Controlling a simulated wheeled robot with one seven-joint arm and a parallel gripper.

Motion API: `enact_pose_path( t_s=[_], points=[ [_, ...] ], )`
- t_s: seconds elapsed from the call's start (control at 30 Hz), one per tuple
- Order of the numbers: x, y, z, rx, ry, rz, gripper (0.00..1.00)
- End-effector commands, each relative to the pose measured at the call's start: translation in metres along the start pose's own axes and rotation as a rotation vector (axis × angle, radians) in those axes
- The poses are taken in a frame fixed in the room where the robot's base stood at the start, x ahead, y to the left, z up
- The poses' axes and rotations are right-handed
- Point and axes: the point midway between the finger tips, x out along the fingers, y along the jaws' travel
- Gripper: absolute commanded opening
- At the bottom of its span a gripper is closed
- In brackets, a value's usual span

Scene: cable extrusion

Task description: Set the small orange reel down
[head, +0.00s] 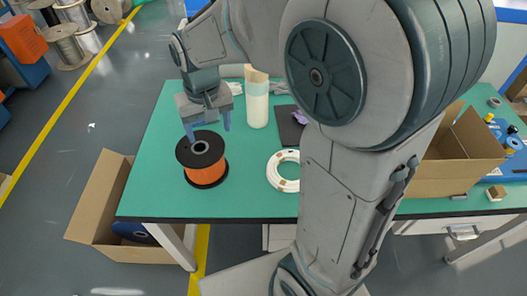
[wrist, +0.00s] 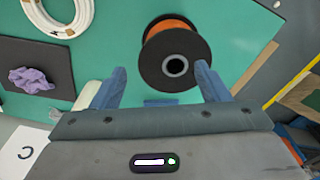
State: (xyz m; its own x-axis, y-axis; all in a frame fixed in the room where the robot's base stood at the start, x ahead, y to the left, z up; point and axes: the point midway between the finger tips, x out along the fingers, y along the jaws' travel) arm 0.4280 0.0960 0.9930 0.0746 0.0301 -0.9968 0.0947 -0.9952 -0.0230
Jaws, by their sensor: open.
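The small orange reel (head: 204,171) has black flanges and orange cable. It stands upright on the green table (head: 150,185) near the front left corner. The reel also shows in the wrist view (wrist: 174,55), its hub hole facing the camera. My gripper (head: 208,130) is open and empty, just behind and above the reel in the head view. In the wrist view my two blue fingers (wrist: 163,85) are spread wide, with the reel just beyond their tips and nothing held between them.
A white cable coil (head: 284,171) lies right of the reel. A white bottle (head: 257,105) and a dark mat (head: 290,125) are behind. A cardboard box (head: 465,160) stands on the table at right. Another open box (head: 100,205) is on the floor at left.

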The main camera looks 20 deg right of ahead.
Motion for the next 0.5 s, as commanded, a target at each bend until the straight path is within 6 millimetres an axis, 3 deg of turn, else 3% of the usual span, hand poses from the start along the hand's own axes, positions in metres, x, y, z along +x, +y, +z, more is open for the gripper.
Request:
enact_pose_path(
  t_s=[0.03, 0.2, 0.4, 0.5],
  points=[
    [-0.009, 0.015, 0.016, 0.019, 0.023, -0.002, 0.69],
    [-0.023, 0.052, 0.069, 0.060, 0.086, 0.005, 0.69],
    [-0.024, 0.076, 0.118, 0.097, 0.143, 0.025, 0.69],
    [-0.022, 0.080, 0.132, 0.107, 0.157, 0.033, 0.69]
  ],
)
